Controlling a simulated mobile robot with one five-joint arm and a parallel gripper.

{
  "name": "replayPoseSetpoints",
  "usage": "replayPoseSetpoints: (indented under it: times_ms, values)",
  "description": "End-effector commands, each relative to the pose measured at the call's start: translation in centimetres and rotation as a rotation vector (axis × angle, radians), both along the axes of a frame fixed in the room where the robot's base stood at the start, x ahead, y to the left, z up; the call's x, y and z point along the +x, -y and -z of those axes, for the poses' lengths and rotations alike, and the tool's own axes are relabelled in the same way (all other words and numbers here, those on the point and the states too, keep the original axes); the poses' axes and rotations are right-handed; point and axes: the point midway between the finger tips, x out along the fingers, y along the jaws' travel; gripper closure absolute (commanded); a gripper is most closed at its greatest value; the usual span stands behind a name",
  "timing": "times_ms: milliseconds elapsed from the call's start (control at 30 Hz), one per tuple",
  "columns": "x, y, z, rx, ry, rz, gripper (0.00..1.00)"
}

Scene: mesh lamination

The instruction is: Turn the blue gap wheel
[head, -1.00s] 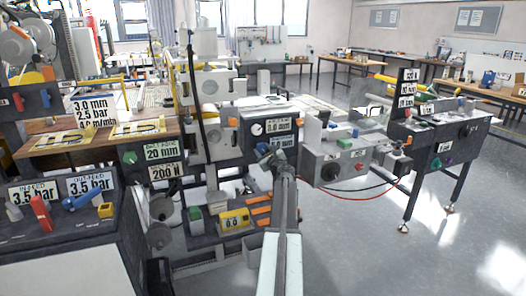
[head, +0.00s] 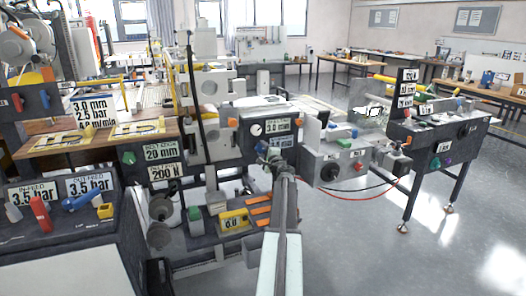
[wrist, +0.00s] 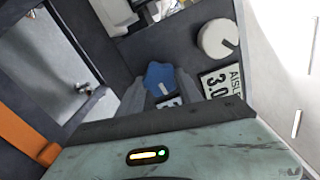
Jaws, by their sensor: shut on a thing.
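The blue gap wheel (wrist: 160,75) is a lobed knob with a pale pointer mark, on a dark panel in the wrist view. My gripper (wrist: 159,88) has its two grey fingers on either side of the wheel and is shut on it. In the head view my gripper (head: 273,158) is at the front of the dark panel in the middle machine, below the upper display. There the wheel is mostly hidden by the gripper.
A white round knob (wrist: 218,38) sits beside the wheel, close to a display plate (wrist: 223,80) reading 3.0. An orange bar (wrist: 25,138) is at the left of the wrist view. A grey box with a red knob (head: 326,172) stands right of my arm. Open floor lies at the right.

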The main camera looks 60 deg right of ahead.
Motion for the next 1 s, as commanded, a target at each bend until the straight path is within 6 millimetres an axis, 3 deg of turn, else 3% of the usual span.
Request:
replayPoseSetpoints:
  times_ms: [500,1000]
  values:
    - [-0.18,-0.03,0.0,-0.357,-0.266,0.001,0.99]
    - [-0.15,-0.05,-0.03,-0.505,-0.375,0.001,0.99]
